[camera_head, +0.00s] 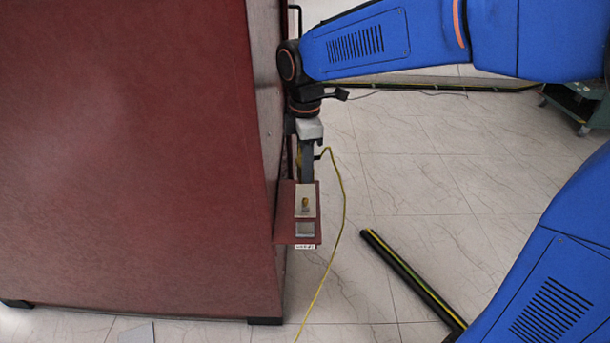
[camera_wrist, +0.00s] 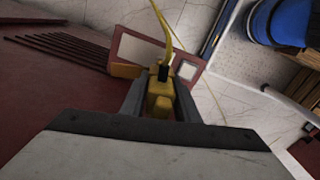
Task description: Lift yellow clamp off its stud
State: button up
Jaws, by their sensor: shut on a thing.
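The yellow clamp (camera_wrist: 160,97) sits between the two grey fingers of my gripper (camera_wrist: 160,105) in the wrist view, and the gripper is shut on it. A yellow cable (camera_wrist: 164,28) runs from the clamp's dark end. In the head view my gripper (camera_head: 306,165) points down beside the red cabinet, and the clamp is mostly hidden by it. A small red shelf (camera_head: 284,228) juts from the cabinet below the gripper. A light plate (camera_head: 305,213) with a small brass stud (camera_head: 305,202) shows on it. I cannot tell whether the clamp touches any stud.
The large red cabinet (camera_head: 130,150) fills the left of the head view. The yellow cable (camera_head: 341,215) hangs to the tiled floor. A black and yellow bar (camera_head: 410,278) lies on the floor at right. A green cart (camera_head: 580,105) stands at the back right. Floor between is clear.

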jog(key=shift+r, duration=3.05)
